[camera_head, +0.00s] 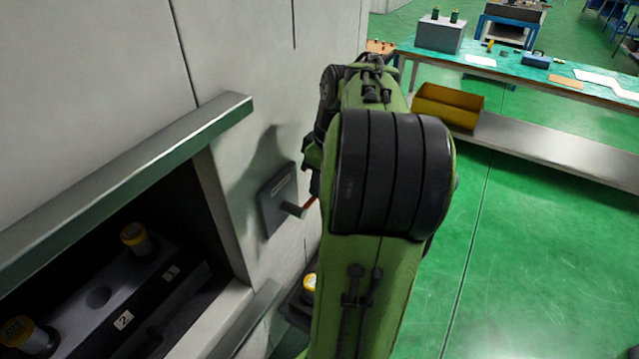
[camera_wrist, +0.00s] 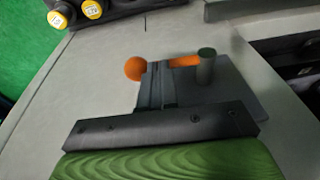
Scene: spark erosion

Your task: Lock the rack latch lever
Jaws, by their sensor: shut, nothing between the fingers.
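The rack latch lever has an orange arm (camera_wrist: 184,61) and a round orange knob (camera_wrist: 134,68) in the wrist view. It runs sideways from a dark grey pivot post (camera_wrist: 206,66) on a grey plate. My gripper (camera_wrist: 157,70) is shut and empty, its fingertips overlapping the lever between knob and post; I cannot tell whether they touch. In the head view the latch plate (camera_head: 276,202) is on the pale cabinet wall, with the orange lever (camera_head: 309,206) partly showing beside my arm. My arm hides the gripper's fingers there.
An open rack bay (camera_head: 225,215) left of the latch holds yellow-capped holders (camera_head: 135,236) in numbered places. A metal ledge (camera_head: 130,165) juts out above it. A teal-topped bench (camera_head: 510,65) and yellow bin (camera_head: 447,105) stand behind right. Green floor (camera_head: 530,240) at right is clear.

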